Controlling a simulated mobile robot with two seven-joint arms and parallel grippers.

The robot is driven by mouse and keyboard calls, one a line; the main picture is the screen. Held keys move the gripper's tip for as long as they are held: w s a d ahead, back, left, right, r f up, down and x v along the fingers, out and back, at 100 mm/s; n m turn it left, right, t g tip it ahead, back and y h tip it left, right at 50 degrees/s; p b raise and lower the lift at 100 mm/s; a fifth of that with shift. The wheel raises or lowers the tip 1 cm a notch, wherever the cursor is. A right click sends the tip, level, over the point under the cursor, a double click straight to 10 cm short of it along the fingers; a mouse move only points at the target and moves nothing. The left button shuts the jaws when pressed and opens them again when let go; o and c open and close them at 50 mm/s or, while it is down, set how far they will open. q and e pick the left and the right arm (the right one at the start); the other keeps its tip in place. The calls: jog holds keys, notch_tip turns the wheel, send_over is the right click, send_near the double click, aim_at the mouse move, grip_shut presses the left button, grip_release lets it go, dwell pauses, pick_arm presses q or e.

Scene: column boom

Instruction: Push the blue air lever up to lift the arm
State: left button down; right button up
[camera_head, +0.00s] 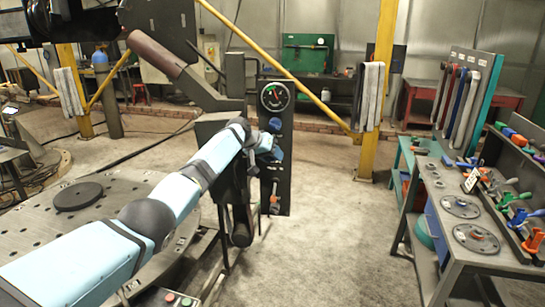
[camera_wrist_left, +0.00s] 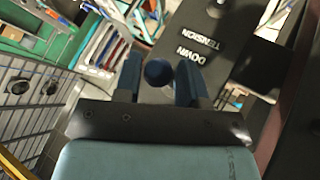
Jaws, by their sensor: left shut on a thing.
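The dark control panel (camera_head: 284,165) stands upright past the end of my left arm, with a round gauge (camera_head: 274,96) at its top. My left gripper (camera_head: 270,146) is at the panel below the gauge. In the left wrist view its two blue fingers (camera_wrist_left: 160,80) sit on either side of the round dark-blue knob of the air lever (camera_wrist_left: 158,72), shut on it. The lever's shaft is hidden behind the knob. Upside-down white words "DOWN" and "TENSION" show on the panel face beyond it. My right gripper is in neither view.
A lever with an orange grip (camera_head: 274,204) is lower on the panel. A dark machine arm (camera_head: 165,55) is at upper left. A round perforated table (camera_head: 125,205) is at left, a tool bench (camera_head: 470,215) at right. Open floor (camera_head: 335,230) lies between panel and bench.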

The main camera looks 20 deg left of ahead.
pick_arm(q)
jog(key=shift+w+r+t, duration=0.15)
jog(key=shift+r, duration=0.35)
jog(key=shift+w+r+t, duration=0.15)
jog(key=shift+r, duration=0.35)
jog(key=c, duration=0.9)
grip_release()
jog(key=shift+c, duration=0.2)
jog(key=shift+o, duration=0.5)
jog(key=shift+s+d+r, duration=0.1)
jog(key=shift+s+d, duration=0.1)
jog(key=shift+s, duration=0.1)
jog(key=shift+w+a+f, duration=0.1)
jog(key=shift+a+f, duration=0.05)
jog(key=shift+f, duration=0.3)
jog(key=b+v, duration=0.2)
jog(key=v, duration=1.2)
jog(key=shift+w+r, duration=0.15)
